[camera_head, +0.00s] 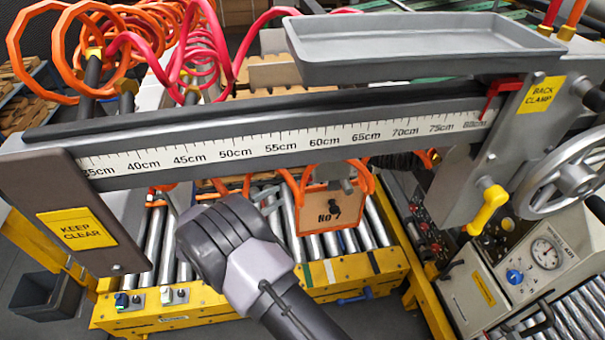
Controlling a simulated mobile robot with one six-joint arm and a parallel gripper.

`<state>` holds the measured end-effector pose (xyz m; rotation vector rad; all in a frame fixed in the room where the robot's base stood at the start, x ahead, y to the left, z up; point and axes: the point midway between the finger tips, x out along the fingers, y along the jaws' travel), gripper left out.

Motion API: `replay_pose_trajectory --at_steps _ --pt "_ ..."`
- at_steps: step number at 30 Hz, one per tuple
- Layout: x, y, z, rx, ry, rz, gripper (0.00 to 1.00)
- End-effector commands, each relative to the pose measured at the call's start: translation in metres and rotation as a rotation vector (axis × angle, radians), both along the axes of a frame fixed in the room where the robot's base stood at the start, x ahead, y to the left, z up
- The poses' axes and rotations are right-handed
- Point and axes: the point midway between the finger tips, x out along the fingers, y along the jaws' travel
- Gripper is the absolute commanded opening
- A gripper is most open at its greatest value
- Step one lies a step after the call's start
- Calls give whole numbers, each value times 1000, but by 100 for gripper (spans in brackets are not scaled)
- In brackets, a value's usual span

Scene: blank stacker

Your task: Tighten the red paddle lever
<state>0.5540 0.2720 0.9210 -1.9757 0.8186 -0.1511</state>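A red lever-like part (497,92), the only red piece that looks like a paddle lever, sits at the right end of the ruler beam (300,140), beside the "BACK CLAMP" plate (538,96). It is bent, with a flat top and a short leg pointing down over the scale near 80 cm. My gripper (266,196) is below the beam, left of the hanging "No 7" board and well to the left of the red lever. It is small and partly hidden by my wrist, so its opening is unclear. Nothing shows in it.
A grey tray (420,42) sits above the beam. A yellow-handled lever (487,209) and a handwheel (572,180) are at the right. The "No 7" board (331,208) hangs over the rollers (375,225). Coiled red and orange hoses (185,45) fill the upper left.

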Motion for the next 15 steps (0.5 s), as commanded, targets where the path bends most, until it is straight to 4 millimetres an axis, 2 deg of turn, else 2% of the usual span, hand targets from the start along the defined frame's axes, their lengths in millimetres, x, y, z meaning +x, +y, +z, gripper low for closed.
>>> replay_pose_trajectory --at_steps 1,6,15 --pt "12 -11 -7 -1 -1 -5 26" --pt "50 -41 -18 0 0 -5 26" --pt "96 -76 -30 0 -1 -1 26"
